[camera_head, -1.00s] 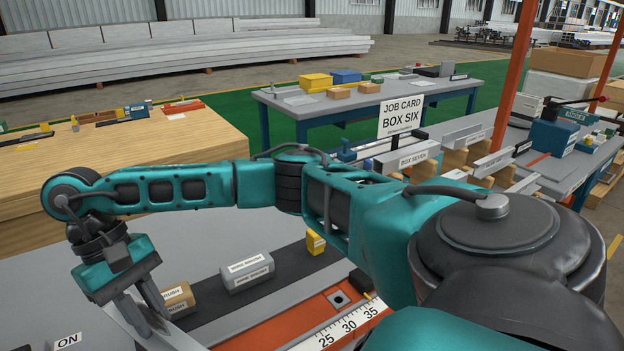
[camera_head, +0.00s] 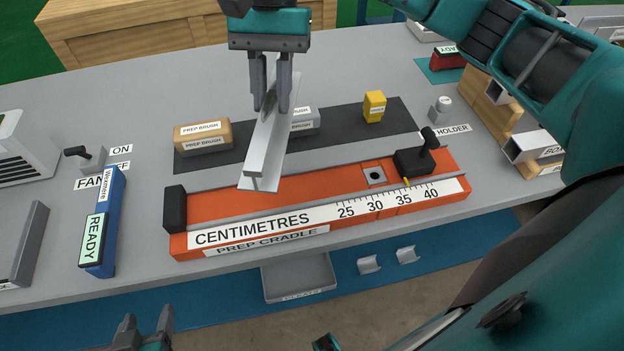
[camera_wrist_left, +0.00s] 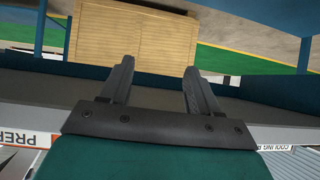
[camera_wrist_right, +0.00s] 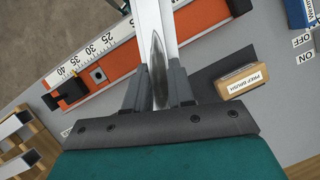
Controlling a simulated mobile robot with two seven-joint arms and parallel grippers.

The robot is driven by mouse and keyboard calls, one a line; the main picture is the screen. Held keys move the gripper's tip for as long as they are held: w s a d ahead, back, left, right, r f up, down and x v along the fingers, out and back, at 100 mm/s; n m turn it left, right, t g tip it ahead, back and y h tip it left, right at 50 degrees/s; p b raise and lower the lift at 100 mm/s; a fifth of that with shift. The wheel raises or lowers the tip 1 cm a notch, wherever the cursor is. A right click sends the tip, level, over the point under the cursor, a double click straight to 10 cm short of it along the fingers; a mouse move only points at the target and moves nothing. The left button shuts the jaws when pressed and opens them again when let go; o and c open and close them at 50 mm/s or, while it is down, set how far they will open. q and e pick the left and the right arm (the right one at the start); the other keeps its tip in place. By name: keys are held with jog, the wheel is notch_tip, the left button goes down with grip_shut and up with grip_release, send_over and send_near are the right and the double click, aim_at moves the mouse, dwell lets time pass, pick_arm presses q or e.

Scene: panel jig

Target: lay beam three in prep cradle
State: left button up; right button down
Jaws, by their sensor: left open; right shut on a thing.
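My right gripper (camera_head: 272,90) is shut on a silver metal beam (camera_head: 264,150), with no number readable on it. The beam tilts down toward the near side, crosswise to the orange prep cradle (camera_head: 290,205), its lower end over the cradle's left part. I cannot tell whether it touches. The right wrist view shows the beam (camera_wrist_right: 150,20) between the fingers (camera_wrist_right: 155,88). The cradle has a black end block (camera_head: 174,209), a centimetre scale (camera_head: 330,213) and a black-handled clamp (camera_head: 415,160). My left gripper (camera_head: 146,330) is open and empty, low in front of the bench.
A prep brush (camera_head: 203,137), a grey block (camera_head: 305,122) and a yellow block (camera_head: 374,106) stand on the dark strip behind the cradle. A blue READY device (camera_head: 103,222) and fan switch (camera_head: 88,158) stand left. Box sections (camera_head: 530,147) rest on wooden blocks at right.

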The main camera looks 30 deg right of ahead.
aim_at(262, 155)
jog(key=s+a+r+m+t+b, duration=0.1)
jog(key=r+m, duration=0.2)
jog(key=m, duration=0.1)
jog(key=s+a+r+m+t+y, duration=0.1)
jog(key=r+m+t, duration=0.1)
jog(key=m, duration=0.3)
jog(key=s+a+r+m+t+b, duration=0.1)
jog(key=s+a+r+m+t, duration=0.1)
jog(key=r+m, duration=0.1)
jog(key=shift+s+a+r+m+y+b, duration=0.1)
jog(key=shift+r+m+y+b, duration=0.25)
jog(key=shift+m, duration=0.55)
jog(key=shift+f, duration=0.15)
notch_tip(262, 155, down, 15)
jog(key=shift+s+r+b, duration=0.1)
jog(key=shift+r+b, duration=0.1)
jog(key=shift+b, duration=1.05)
jog(key=shift+f, duration=0.5)
jog(key=shift+f+b, duration=0.4)
jog(key=shift+f, duration=1.6)
pick_arm(q)
jog(key=shift+w+d+f+h, duration=0.25)
jog(key=shift+w+d+f, duration=0.15)
jog(key=shift+d+f, duration=0.2)
jog(key=shift+w+d+f+h, duration=0.25)
jog(key=shift+w+d+f, duration=0.15)
jog(key=shift+d+f, duration=0.15)
